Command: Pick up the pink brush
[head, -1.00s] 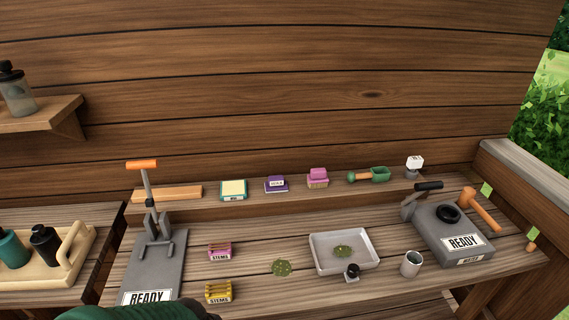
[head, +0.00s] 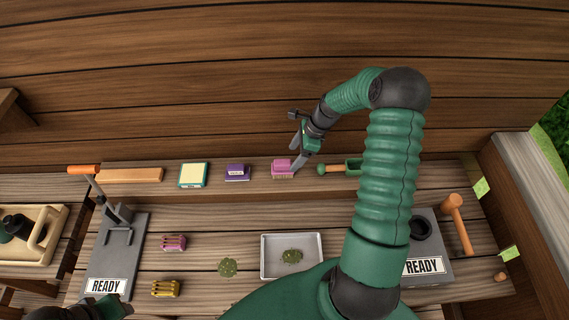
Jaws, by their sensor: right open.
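The pink brush (head: 281,168) sits on the raised back shelf, with its pink handle on top and bristles below. My right gripper (head: 295,154) is open and empty, with its fingers at the right end of the brush. One finger is close to the brush's right side; I cannot tell whether it touches. Part of my left arm's end (head: 105,307) shows at the bottom left edge, and its fingers are not clear.
A grey tray (head: 266,263) lies below.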

